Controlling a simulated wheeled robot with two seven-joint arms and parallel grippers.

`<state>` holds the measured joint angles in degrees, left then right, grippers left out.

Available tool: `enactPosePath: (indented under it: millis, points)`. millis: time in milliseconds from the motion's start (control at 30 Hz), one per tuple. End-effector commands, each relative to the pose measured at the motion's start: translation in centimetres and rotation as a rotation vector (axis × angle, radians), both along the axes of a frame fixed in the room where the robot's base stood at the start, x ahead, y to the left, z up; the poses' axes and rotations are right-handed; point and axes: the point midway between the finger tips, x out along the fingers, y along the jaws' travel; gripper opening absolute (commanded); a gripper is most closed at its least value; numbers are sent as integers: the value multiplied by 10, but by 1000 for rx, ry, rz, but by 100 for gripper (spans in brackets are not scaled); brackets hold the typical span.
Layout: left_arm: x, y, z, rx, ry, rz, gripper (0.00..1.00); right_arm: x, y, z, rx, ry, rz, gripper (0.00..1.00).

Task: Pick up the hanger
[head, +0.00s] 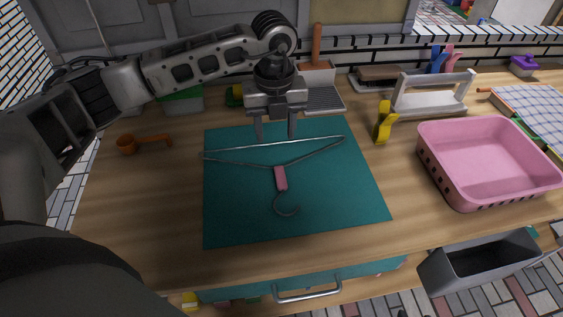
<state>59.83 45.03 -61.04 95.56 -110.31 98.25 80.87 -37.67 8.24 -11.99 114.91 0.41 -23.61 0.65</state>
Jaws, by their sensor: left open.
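A wire hanger (281,178) lies flat on a teal mat (345,207) on the wooden table. Its long bar is at the far side, its hook points toward the near edge, and a pink sleeve sits at its neck. My left gripper (276,139) points down with its fingers apart, right at the far bar of the hanger. Nothing is held between the fingers. I cannot tell whether the fingertips touch the wire. My right gripper is not in view.
A pink basket (486,165) stands at the right. A yellow clamp (383,122), a white rack (432,93) and a dustpan-like tray (323,98) are behind the mat. The near table strip is clear.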

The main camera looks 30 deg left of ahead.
Motion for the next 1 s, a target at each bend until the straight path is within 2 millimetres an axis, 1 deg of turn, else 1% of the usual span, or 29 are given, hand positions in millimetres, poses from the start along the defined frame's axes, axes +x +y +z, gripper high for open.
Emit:
enactPosePath:
  millis: [33,100,233,300,467,667,700,800,900,1000]
  points:
    - [-1,0,-11,0,5,-1,47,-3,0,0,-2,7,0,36]
    - [-1,-1,-26,-1,4,-1,47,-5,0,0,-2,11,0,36]
    - [0,-1,-47,-2,2,-1,47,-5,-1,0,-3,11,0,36]
    - [0,-1,-54,-1,2,-2,47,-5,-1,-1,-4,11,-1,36]
    - [0,-2,-63,-1,0,-2,47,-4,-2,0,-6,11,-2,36]
    - [3,-7,-90,-2,4,-2,47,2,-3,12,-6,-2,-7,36]
    - [3,-7,-97,-2,3,-2,47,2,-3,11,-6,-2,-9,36]
    - [4,-6,-108,-1,0,-2,47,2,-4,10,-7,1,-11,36]
    - [3,-6,-112,-1,0,-2,47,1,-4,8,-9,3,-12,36]
    - [4,-7,-113,-2,-1,-3,47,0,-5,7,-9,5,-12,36]
